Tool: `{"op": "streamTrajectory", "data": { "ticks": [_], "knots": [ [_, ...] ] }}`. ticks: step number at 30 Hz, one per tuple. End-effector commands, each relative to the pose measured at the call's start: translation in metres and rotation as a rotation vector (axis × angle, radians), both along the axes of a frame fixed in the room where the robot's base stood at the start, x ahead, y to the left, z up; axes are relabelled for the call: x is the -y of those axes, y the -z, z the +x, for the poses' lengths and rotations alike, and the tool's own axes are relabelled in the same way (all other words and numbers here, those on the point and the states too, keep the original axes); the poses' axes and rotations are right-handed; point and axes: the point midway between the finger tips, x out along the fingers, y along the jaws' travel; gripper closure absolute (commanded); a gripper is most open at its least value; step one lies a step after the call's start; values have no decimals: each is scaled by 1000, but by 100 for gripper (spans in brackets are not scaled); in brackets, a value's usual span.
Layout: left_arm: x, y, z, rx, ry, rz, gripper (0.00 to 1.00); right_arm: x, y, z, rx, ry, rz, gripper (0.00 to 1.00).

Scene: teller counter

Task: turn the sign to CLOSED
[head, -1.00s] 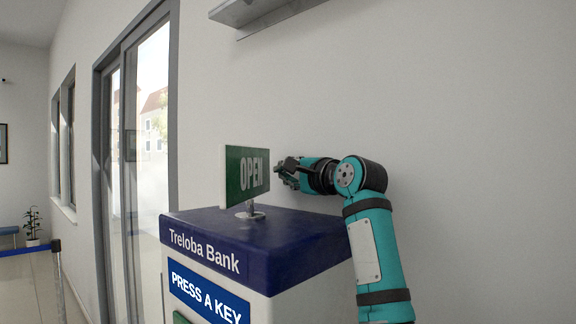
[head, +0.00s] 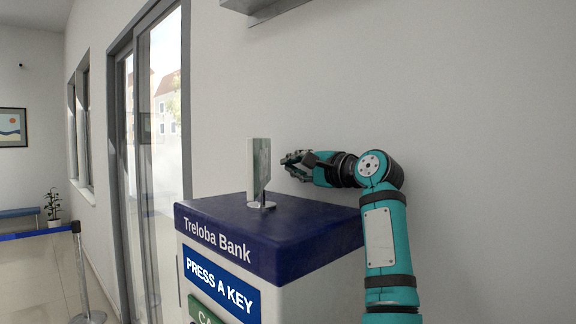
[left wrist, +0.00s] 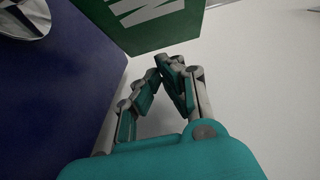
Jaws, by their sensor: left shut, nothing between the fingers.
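The sign (head: 258,168) stands upright on a short post with a round base, on top of the bank kiosk (head: 290,235). In the head view it is turned nearly edge-on, and no word can be read. In the left wrist view part of its green face (left wrist: 165,35) shows, with a piece of a white letter. My left gripper (head: 287,160) is shut and empty, just right of the sign. In the left wrist view my left gripper's fingertips (left wrist: 170,65) meet near the sign's lower edge; contact cannot be told. My right gripper is out of view.
The white wall (head: 450,150) rises close behind the kiosk and my arm. A grey shelf (head: 265,8) hangs above. A glass door (head: 160,130) is to the left, with a barrier post (head: 82,275) and blue belt farther left.

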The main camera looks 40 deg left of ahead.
Motion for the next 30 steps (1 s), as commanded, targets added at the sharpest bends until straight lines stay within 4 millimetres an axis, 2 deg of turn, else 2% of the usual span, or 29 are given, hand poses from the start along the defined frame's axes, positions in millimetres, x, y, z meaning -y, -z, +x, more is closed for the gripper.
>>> {"op": "streamTrajectory", "data": {
  "ticks": [3, 9, 15, 21, 23, 26, 30],
  "knots": [
    [28, 1, -2, 0, 4, 0, 100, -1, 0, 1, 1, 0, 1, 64],
    [67, 1, -6, 1, 3, -1, 100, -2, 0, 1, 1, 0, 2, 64],
    [88, 1, -8, 1, 0, -2, 100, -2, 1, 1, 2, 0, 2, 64],
    [87, -3, -17, 7, -25, -7, 100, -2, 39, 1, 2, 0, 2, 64],
    [86, -8, -19, 6, -26, -4, 100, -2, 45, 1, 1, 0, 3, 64],
    [82, -16, -20, 3, -29, -1, 100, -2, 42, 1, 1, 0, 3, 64],
    [63, -20, -19, 1, -33, -3, 100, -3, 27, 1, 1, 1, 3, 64]
  ]
}}
